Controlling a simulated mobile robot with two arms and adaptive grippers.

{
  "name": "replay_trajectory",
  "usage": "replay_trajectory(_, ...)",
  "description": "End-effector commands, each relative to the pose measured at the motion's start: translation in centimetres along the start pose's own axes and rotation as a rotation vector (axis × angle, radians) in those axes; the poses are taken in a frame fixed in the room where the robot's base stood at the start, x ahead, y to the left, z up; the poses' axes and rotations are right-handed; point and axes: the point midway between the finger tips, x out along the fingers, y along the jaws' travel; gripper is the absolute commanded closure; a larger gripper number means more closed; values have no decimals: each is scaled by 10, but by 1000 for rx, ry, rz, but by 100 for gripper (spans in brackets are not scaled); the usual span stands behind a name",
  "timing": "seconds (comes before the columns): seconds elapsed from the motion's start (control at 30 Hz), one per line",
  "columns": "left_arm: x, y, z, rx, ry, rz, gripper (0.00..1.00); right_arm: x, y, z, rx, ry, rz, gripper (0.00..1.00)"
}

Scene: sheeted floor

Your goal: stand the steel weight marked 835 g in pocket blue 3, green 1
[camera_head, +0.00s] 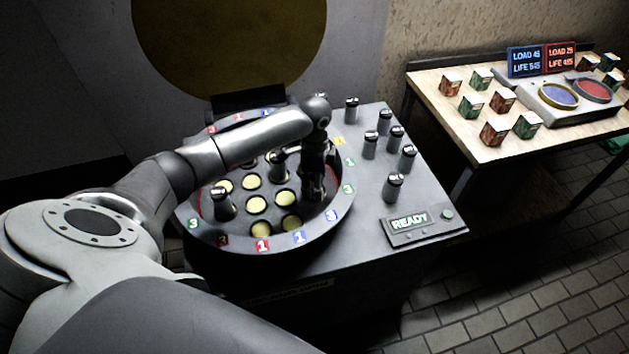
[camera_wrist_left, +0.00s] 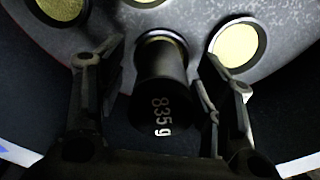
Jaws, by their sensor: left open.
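The steel weight marked 835 g (camera_wrist_left: 160,95) is a dark cylinder with its label on top. In the left wrist view it stands between the two open fingers of my left gripper (camera_wrist_left: 163,70), with a gap on each side. Its base appears to sit in a pocket whose rim shows behind it. In the head view my left gripper (camera_head: 313,188) points down at the right side of the round tray (camera_head: 205,232), largely hiding this weight. The tray has yellow-bottomed pockets and coloured number tags on its rim. My right gripper is out of view.
Two other weights stand in the tray, one at left (camera_head: 222,203) and one near the middle (camera_head: 277,165). Several weights (camera_head: 393,188) stand on the grey tabletop to the right, behind a READY panel (camera_head: 410,222). A wooden table (camera_head: 450,120) with small boxes stands further right.

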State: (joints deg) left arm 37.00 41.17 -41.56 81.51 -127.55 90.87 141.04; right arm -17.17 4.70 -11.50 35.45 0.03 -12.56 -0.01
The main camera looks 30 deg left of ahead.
Motion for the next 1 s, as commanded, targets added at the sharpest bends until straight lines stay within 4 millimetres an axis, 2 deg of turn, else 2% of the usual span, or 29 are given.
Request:
replay_trajectory(0.3,-66,-2,0,2,4,-7,39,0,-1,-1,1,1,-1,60)
replay_trajectory(0.5,-100,-2,-1,1,4,-6,39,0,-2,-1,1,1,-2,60)
replay_trajectory(0.7,-113,-1,0,1,3,-4,39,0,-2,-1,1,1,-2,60)
replay_trajectory(1.0,-113,-1,0,1,3,-3,39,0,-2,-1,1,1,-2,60)
